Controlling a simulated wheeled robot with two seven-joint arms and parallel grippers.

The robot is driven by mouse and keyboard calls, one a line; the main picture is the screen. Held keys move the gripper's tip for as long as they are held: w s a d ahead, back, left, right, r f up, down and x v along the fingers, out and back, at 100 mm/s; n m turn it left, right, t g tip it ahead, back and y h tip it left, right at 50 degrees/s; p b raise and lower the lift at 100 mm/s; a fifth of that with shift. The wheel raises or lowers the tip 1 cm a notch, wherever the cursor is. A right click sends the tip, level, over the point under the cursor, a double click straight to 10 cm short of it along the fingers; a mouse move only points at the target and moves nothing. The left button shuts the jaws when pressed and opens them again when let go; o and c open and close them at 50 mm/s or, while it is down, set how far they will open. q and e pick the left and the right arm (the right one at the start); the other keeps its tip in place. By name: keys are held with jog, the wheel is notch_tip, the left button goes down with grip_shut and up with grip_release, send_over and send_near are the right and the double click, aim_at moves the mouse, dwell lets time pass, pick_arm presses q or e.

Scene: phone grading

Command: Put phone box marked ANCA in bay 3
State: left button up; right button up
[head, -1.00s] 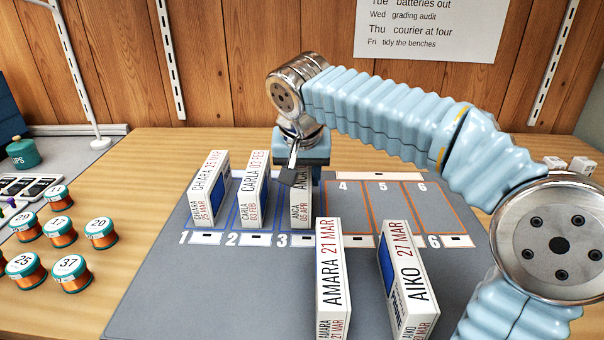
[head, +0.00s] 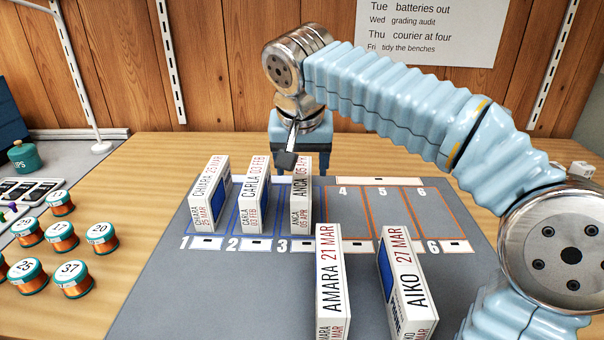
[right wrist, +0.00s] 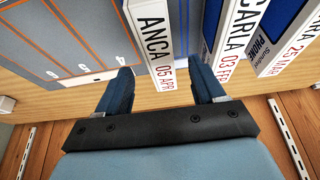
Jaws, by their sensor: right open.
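The phone box marked ANCA (head: 300,205) stands upright in bay 3, in the blue-lined row on the grey mat (head: 170,285). In the right wrist view the ANCA box (right wrist: 158,40) shows beyond the gap between the open fingers of my right gripper (right wrist: 163,82). The fingers hold nothing. My left gripper is not in view.
Boxes CHIARA (head: 208,195) and CARLA (head: 252,195) stand in bays 1 and 2. AMARA (head: 330,280) and AIKO (head: 405,280) stand in front of the bays. The orange bays (head: 385,212) are empty.

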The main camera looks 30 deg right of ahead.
jog(key=p+v, duration=0.1)
jog(key=v, duration=0.6)
